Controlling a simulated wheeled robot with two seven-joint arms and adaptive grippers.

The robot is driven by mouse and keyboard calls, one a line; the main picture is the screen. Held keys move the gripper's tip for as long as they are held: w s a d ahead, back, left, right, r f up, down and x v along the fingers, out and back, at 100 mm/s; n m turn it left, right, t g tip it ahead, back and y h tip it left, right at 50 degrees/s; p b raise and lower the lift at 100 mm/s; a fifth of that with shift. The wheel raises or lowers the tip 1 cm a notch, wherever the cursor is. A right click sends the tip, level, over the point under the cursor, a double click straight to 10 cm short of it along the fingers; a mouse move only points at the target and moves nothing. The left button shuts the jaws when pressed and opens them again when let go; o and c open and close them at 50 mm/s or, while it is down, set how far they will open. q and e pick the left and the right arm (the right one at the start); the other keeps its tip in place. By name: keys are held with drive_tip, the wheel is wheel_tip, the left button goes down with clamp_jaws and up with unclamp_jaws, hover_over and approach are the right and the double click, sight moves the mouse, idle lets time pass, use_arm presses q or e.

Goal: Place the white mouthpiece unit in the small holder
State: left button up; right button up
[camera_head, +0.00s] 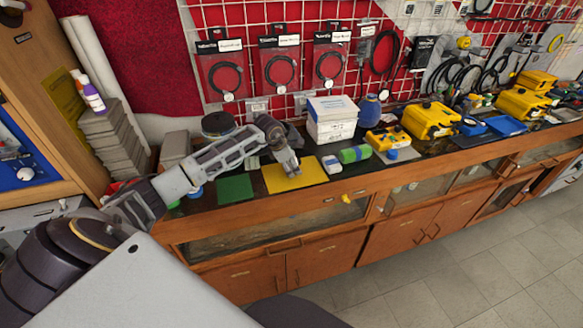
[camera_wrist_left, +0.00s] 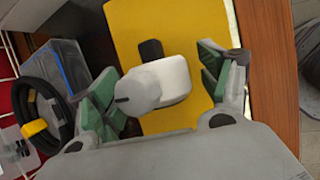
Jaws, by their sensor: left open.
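The white mouthpiece unit (camera_wrist_left: 170,78) lies over the yellow mat (camera_wrist_left: 138,20) in the left wrist view, with a rounded grey-white end and a black part at its far side. My left gripper (camera_wrist_left: 160,70) is open, with one green-padded finger on each side of the unit; I cannot tell whether either touches it. In the head view my left gripper (camera_head: 291,169) points down over the yellow mat (camera_head: 310,177), and I cannot make out the unit there. I cannot identify the small holder for certain. My right gripper is not in view.
A green mat (camera_head: 235,189) lies left of the yellow one. A small white device (camera_head: 331,164), a green item (camera_head: 354,154) and white boxes (camera_head: 332,118) stand to the right. A coiled black cable (camera_wrist_left: 50,108) and a bluish box (camera_wrist_left: 62,68) are left of the gripper.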

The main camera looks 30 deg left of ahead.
use_arm(q)
drive_tip(key=shift+c, duration=0.2)
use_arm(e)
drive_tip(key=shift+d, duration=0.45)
use_arm(q)
drive_tip(key=c, duration=1.3)
drive_tip(key=shift+r, duration=0.15)
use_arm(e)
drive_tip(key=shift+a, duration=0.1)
use_arm(q)
drive_tip(key=shift+r, duration=0.5)
wheel_tip(320, 180, up, 8)
drive_tip(key=shift+f+b, duration=0.2)
drive_tip(key=shift+b, duration=0.5)
drive_tip(key=shift+r, duration=0.6)
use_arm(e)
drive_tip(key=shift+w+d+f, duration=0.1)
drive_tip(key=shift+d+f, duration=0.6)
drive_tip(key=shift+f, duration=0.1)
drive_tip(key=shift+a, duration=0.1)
